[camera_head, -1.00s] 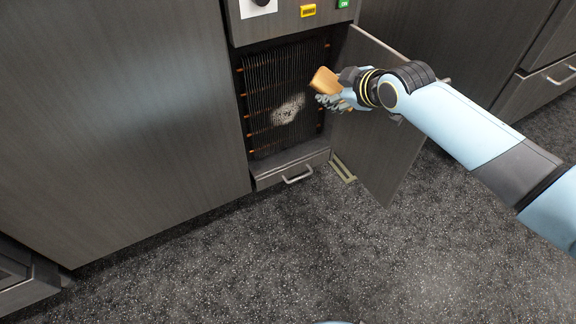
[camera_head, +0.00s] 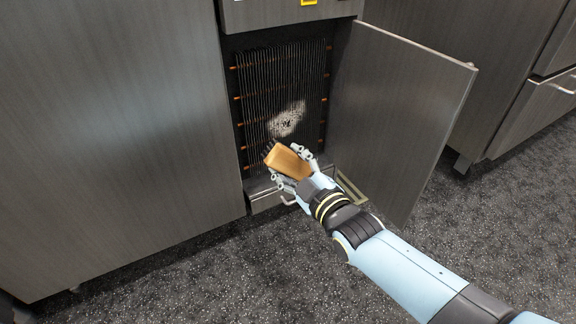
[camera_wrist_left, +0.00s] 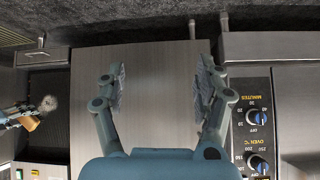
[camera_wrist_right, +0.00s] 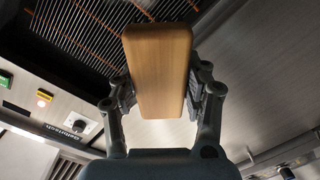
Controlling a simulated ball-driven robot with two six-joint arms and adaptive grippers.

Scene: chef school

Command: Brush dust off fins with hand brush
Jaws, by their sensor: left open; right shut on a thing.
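The fins (camera_head: 262,95) are a dark upright grid with copper tube ends inside an open cabinet bay. A pale dust patch (camera_head: 287,119) lies on them, right of the middle. My right gripper (camera_head: 294,170) is shut on the hand brush (camera_head: 289,161), whose wooden back faces the head camera, at the lower part of the fins, below the dust. The brush (camera_wrist_right: 158,70) stands between the fingers in the right wrist view, with the fins behind it; contact cannot be told. My left gripper (camera_wrist_left: 160,85) is open and empty before a plain panel.
The open cabinet door (camera_head: 395,110) stands right of the bay, close to my right arm. A drawer with a handle (camera_head: 288,199) sits under the fins. Oven knobs (camera_wrist_left: 258,118) show in the left wrist view. The speckled floor (camera_head: 180,275) in front is clear.

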